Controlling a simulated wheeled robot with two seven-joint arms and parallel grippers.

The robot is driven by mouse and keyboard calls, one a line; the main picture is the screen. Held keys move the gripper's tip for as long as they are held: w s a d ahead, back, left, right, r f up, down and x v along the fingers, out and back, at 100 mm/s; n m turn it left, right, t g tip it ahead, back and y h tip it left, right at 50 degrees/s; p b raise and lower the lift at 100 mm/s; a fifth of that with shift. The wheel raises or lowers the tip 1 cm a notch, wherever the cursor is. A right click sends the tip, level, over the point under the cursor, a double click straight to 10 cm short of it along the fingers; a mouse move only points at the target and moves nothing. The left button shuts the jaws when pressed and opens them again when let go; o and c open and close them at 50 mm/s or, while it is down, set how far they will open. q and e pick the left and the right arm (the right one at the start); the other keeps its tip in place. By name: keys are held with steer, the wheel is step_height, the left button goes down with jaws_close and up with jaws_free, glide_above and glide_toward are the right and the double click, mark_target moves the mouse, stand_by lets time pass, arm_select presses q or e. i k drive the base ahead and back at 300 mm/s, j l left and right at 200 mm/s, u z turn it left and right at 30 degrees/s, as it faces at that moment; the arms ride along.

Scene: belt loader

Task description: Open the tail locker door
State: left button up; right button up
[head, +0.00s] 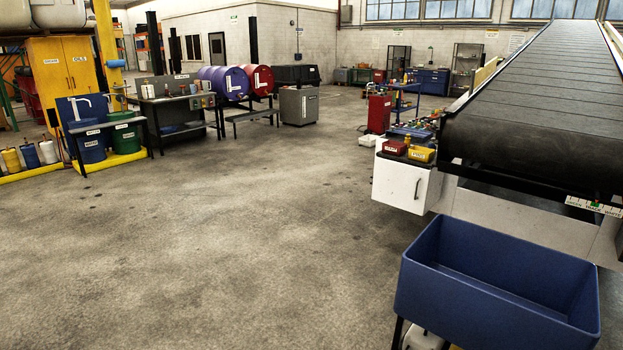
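A white locker (399,189) hangs under the tail end of the belt loader (530,110), right of centre in the head view. A dark vertical handle (417,188) is on its front face. The door looks shut. No gripper of mine shows in the head view, so neither gripper's place relative to the locker can be told.
A blue open tub (480,305) on dark legs stands in front of the loader at lower right. Small red (394,147) and yellow (421,154) bins sit above the locker. The concrete floor (220,230) left of the locker is clear. Benches and drums stand farther back left.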

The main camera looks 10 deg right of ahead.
mark_target(402, 186)
steer(key=i+z, duration=0.15)
steer(key=i, duration=0.4)
steer(key=i+j+z, duration=0.2)
steer(key=i, duration=0.3)
steer(key=i+j+z, duration=0.15)
steer(key=i, duration=0.4)
steer(key=i+j+z, duration=0.2)
steer(key=i, duration=0.3)
steer(key=i+j+z, duration=0.3)
steer(key=i+z, duration=0.15)
steer(key=i+j+z, duration=0.9)
steer(key=j, duration=0.3)
steer(key=i+l, duration=0.1)
steer(key=i, duration=0.15)
